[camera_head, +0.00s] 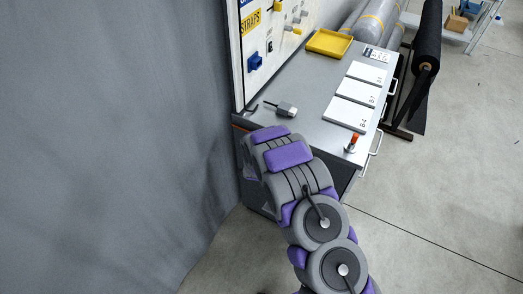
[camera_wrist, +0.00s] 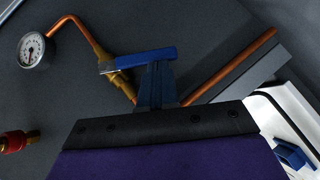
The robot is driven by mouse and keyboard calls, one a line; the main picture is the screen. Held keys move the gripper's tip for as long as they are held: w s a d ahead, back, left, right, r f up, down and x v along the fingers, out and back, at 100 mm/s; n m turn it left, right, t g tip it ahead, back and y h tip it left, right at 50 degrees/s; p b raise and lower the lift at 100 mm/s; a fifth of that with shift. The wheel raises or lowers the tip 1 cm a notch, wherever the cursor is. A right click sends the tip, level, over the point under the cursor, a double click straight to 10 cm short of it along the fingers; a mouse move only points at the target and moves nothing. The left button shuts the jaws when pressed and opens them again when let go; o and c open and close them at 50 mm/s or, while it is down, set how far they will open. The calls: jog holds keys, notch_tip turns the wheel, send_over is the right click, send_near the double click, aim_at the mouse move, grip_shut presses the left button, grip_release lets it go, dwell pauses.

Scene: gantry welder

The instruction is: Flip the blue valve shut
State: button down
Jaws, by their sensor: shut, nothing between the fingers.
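The blue valve handle (camera_wrist: 142,58) shows in the wrist view as a flat lever. It is joined to a brass valve body (camera_wrist: 97,50) on a copper pipe and points to the right, tilted slightly up. My gripper (camera_wrist: 156,70) is shut and empty, with its narrow fingertips at the lower edge of the lever. I cannot tell whether they touch it. In the head view my arm covers the area at the workbench's near end, and neither the gripper nor the valve can be seen there.
A round pressure gauge (camera_wrist: 32,50) and a red fitting (camera_wrist: 18,141) are left of the valve. A copper pipe (camera_wrist: 240,62) runs up to the right. The grey workbench (camera_head: 309,98) holds a yellow tray (camera_head: 328,42) and white cards. A grey curtain (camera_head: 110,140) hangs at left.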

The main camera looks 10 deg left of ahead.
jog(key=shift+w+a+f+h+p, duration=0.35)
jog(key=shift+a+f+p, duration=0.1)
jog(key=shift+a+f, duration=0.15)
jog(key=shift+s+d+f+b, duration=0.15)
jog(key=shift+d+f+b, duration=0.1)
jog(key=shift+d, duration=0.15)
jog(key=shift+s+d+f+b, duration=0.1)
jog(key=shift+s+d+b, duration=0.05)
jog(key=shift+d+b, duration=0.15)
jog(key=shift+r, duration=0.1)
